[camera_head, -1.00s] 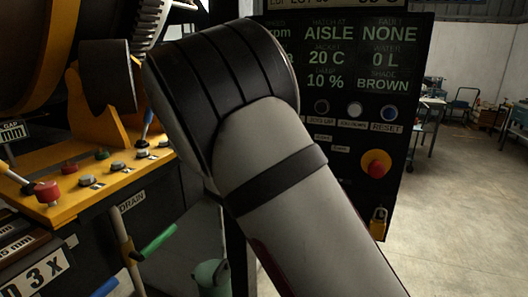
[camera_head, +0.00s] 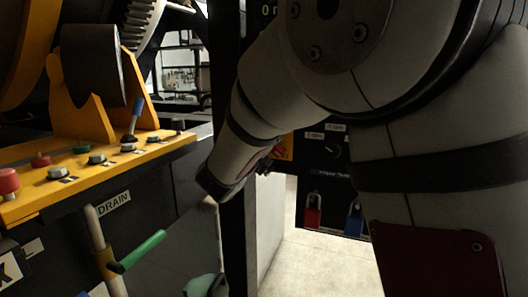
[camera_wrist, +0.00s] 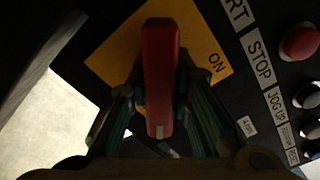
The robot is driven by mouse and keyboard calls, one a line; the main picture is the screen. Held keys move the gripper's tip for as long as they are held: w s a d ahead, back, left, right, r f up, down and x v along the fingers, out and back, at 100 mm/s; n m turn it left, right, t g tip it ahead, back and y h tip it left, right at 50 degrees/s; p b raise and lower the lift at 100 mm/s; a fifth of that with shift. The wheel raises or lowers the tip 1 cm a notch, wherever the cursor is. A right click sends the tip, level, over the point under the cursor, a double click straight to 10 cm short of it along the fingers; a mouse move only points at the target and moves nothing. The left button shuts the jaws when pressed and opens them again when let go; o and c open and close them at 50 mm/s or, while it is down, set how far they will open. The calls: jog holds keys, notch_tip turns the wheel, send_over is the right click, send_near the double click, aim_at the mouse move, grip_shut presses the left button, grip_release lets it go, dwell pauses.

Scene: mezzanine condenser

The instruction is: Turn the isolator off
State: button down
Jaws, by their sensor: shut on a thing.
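The isolator's red handle (camera_wrist: 160,75) stands out from a yellow plate (camera_wrist: 115,58) in the wrist view. The word ON is on the plate, to the right of the handle. The handle lies nearly upright in that picture. My gripper (camera_wrist: 158,98) has one finger on each side of the handle and is shut on it. In the head view, only a small part of the yellow plate (camera_head: 286,146) shows behind my arm. The handle and my fingers are mostly hidden there.
Beside the isolator are START, STOP and jog labels with a red button (camera_wrist: 300,42). A red padlock (camera_head: 313,211) and a blue padlock (camera_head: 354,220) hang below a selector knob. On the left, a yellow console (camera_head: 165,145) holds several buttons and a blue-handled lever (camera_head: 134,116).

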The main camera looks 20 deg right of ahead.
jog(key=shift+f+m+b, duration=0.1)
jog(key=shift+m+b, duration=0.4)
jog(key=shift+b, duration=0.2)
jog(key=c, duration=1.4)
grip_release()
jog(key=shift+c, duration=0.2)
jog(key=v, duration=1.2)
